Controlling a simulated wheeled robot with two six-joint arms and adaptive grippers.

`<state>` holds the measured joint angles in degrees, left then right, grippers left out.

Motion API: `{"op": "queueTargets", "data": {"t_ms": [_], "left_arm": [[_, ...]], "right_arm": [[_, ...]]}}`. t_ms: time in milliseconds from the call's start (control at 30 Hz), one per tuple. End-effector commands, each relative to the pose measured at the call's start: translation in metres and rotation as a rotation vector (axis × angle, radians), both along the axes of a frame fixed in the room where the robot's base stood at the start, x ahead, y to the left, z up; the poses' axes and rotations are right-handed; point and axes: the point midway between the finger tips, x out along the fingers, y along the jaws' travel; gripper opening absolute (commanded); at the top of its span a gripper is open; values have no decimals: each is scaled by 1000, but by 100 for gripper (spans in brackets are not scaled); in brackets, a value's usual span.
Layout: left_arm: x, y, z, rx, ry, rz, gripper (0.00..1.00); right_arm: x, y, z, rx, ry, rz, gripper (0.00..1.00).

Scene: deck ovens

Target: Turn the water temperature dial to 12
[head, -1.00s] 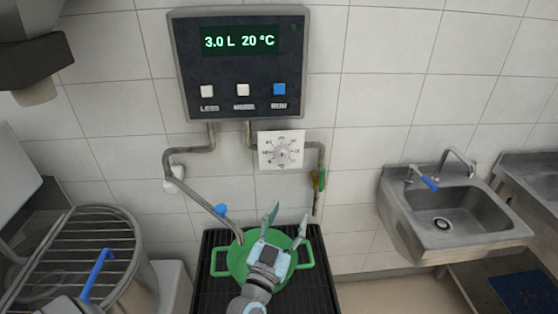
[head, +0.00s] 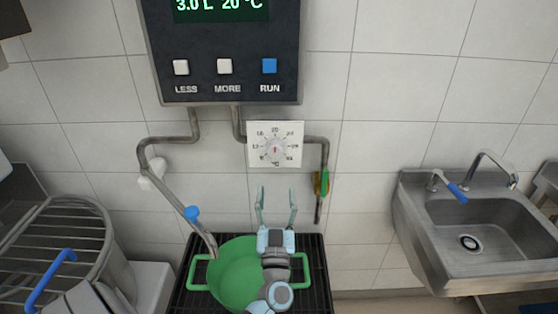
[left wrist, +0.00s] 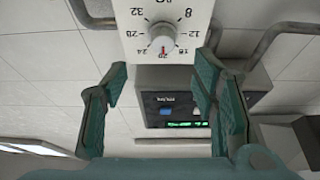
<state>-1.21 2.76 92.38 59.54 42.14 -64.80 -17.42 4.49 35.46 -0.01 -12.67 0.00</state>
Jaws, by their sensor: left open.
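The water temperature dial is a grey round knob (head: 275,149) on a white square plate (head: 254,160) on the tiled wall, below the control panel. It also shows upside down in the left wrist view (left wrist: 160,38), with numbers around it. Its red mark points at about 20, between 16 and 24. My left gripper (head: 276,196) is open and empty. In the head view it points up, below the dial. In the left wrist view its fingers (left wrist: 162,80) are spread to either side below the knob, apart from it. My right gripper is not in view.
The control panel (head: 225,90) reads 3.0 L and 20 °C, its top cut off. Pipes (head: 165,142) flank the dial, with a green-handled valve (head: 324,182) at right. A green pot (head: 232,275) stands below on a black grate (head: 318,260). A sink (head: 480,235) is at right.

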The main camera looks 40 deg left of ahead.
Motion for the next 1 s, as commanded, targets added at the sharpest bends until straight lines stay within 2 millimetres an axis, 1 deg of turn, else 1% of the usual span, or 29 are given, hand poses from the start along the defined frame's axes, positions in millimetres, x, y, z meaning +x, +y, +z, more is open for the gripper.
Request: {"op": "queueTargets", "data": {"t_ms": [33, 200, 300, 400, 533, 767, 867, 1000], "left_arm": [[9, 8, 9, 4, -3, 2, 53], [45, 38, 28, 3, -3, 6, 53], [64, 52, 37, 4, -2, 4, 53], [77, 61, 42, 3, 0, 3, 53], [85, 66, 46, 1, 1, 2, 53], [86, 66, 47, 1, 1, 0, 53], [86, 66, 47, 1, 1, -1, 39], [86, 66, 47, 1, 1, -1, 17]], "right_arm": [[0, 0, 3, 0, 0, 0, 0], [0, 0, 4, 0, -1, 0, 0], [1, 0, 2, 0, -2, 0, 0], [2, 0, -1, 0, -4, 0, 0], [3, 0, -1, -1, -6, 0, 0], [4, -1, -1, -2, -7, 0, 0], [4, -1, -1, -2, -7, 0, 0], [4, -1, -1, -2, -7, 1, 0]]}}
